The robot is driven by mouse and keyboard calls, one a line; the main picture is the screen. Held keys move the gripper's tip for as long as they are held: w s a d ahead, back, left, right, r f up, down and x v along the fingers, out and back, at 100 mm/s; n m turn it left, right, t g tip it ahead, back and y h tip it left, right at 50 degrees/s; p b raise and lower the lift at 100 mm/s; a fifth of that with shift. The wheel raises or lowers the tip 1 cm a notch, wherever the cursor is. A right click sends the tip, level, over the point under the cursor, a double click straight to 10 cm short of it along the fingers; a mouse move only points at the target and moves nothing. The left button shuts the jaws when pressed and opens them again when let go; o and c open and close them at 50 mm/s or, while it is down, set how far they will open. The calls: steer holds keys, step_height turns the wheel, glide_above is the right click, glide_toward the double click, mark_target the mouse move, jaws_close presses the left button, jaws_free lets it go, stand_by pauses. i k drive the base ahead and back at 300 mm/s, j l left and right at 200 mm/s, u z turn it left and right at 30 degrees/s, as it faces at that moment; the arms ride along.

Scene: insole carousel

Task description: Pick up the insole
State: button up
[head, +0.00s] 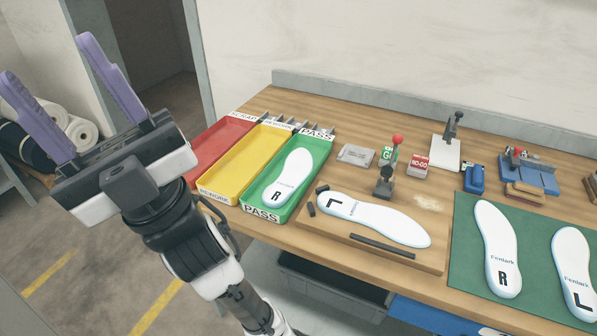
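My gripper (72,100) is raised at the left, over the floor beside the table, with its two purple fingers wide apart and nothing between them. A white insole marked L (385,222) lies on a wooden board, near a clamp with a red knob. A white insole marked R (292,178) lies in the green PASS tray (257,208). Two more white insoles lie on the green mat (468,245) at the right: one marked R (496,240) and one marked L (572,265), which is near the picture's right edge. My gripper is well apart from all of them.
The yellow REWORK tray (211,188) and red SCRAP tray (190,150) sit left of the green one; both look empty. Small blocks, a blue tool (474,179) and fixtures line the back of the table.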

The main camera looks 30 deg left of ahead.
mark_target(397, 226)
steer(key=i+l+u, duration=0.5)
steer(key=l, duration=0.25)
steer(key=i+l+u, duration=0.25)
steer(key=l, duration=0.15)
steer(key=k, duration=0.1)
